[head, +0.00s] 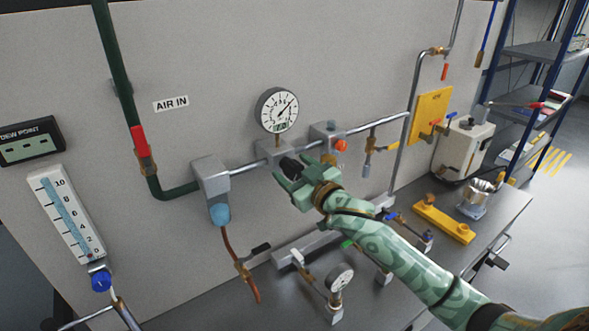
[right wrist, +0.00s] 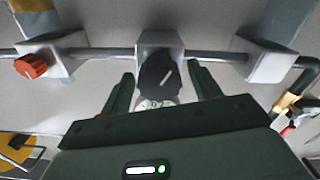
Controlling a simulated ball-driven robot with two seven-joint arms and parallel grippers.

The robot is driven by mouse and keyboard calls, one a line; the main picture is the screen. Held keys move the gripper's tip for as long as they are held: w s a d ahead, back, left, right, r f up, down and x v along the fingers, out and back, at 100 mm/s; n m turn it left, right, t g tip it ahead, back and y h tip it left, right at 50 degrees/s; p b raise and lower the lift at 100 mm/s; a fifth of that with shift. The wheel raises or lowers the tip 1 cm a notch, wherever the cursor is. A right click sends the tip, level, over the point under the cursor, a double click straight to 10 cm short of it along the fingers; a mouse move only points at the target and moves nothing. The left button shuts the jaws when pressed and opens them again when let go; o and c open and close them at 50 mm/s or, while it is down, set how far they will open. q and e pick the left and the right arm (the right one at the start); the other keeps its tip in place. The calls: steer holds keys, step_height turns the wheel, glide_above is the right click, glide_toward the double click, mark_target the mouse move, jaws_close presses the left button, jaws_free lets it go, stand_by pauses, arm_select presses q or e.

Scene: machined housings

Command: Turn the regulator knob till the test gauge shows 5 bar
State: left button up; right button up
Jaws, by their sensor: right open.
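The black regulator knob (head: 290,164) sits on the front of a grey block in the pipe run on the wall panel. My right gripper (head: 286,175) is at the knob. In the right wrist view its open fingers (right wrist: 161,72) stand on either side of the knob (right wrist: 158,76), with a visible gap on both sides. A round white gauge (head: 278,110) stands above the regulator block. Its needle points to the upper right; its figures are too small to read. A second gauge (head: 340,279) is lower, on the bench. My left gripper is not in view.
An orange knob (head: 341,145) sits on the pipe block to the right, also in the right wrist view (right wrist: 31,66). A blue-bowled filter (head: 220,213) hangs to the left. Valves and a manifold (head: 305,244) lie below my right arm.

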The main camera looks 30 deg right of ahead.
steer(key=c, duration=1)
steer(key=shift+o, duration=0.2)
steer(key=shift+r+n+p, duration=0.1)
steer(key=shift+n+p, duration=0.9)
steer(key=shift+n, duration=0.3)
steer(key=n+p, duration=0.1)
steer(key=n, duration=0.1)
steer(key=shift+a+n, duration=0.1)
steer(key=shift+n, duration=0.2)
steer(key=n+p, duration=0.1)
steer(key=n, duration=0.2)
steer(key=shift+p, duration=0.35)
steer(key=shift+f+n+p, duration=0.25)
steer(key=shift+n+p, duration=0.1)
steer(key=shift+n, duration=1.35)
